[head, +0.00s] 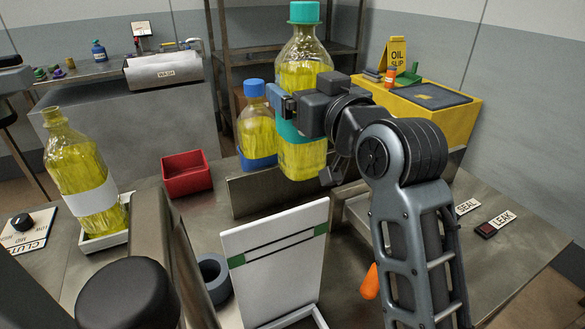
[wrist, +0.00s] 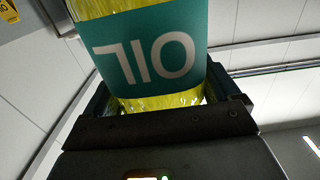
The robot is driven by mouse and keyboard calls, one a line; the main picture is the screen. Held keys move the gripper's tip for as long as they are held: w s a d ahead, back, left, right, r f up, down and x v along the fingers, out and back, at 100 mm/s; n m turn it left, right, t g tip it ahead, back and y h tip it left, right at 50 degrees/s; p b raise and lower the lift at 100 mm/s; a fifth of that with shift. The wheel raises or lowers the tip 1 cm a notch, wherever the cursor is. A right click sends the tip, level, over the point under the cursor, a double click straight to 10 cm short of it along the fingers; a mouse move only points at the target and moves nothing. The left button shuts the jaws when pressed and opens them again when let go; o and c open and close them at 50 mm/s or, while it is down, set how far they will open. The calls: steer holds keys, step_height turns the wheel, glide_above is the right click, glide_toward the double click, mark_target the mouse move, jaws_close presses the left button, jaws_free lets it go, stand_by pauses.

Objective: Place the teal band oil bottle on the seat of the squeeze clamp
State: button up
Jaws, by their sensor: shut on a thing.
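The teal band oil bottle (head: 302,72) has a teal cap and yellow oil. My gripper (head: 290,112) is shut on it at the band and holds it upright above the bench, behind the white panel. In the wrist view the teal band (wrist: 145,58) with the word OIL fills the space between the jaws of my gripper (wrist: 160,100). I cannot clearly make out the squeeze clamp or its seat. A metal-edged part (head: 350,205) shows to the right of the bottle, mostly hidden behind my arm.
A blue-capped oil bottle (head: 257,135) stands close left of the held bottle, behind a low metal divider (head: 250,195). A white panel (head: 275,268) with green marks stands in front. An uncapped white-band bottle (head: 84,175) sits in a white tray (head: 103,240). A red bin (head: 186,174) is behind.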

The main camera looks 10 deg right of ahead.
mark_target(314, 174)
step_height(314, 174, down, 14)
steer(key=shift+r, duration=0.15)
stand_by(0.4)
steer(key=shift+f+b, duration=0.2)
steer(key=shift+b, duration=0.1)
steer(key=o, duration=1.5)
steer(key=shift+f, duration=0.1)
steer(key=shift+r, duration=0.2)
steer(key=shift+s+d+f, duration=0.1)
steer(key=shift+s+f, duration=0.05)
steer(key=shift+s, duration=0.2)
steer(key=v, duration=0.6)
steer(key=shift+s+d, duration=0.15)
steer(key=shift+s, duration=0.25)
steer(key=shift+d+r+p, duration=0.1)
steer(key=shift+r+p, duration=0.2)
steer(key=shift+p, duration=0.25)
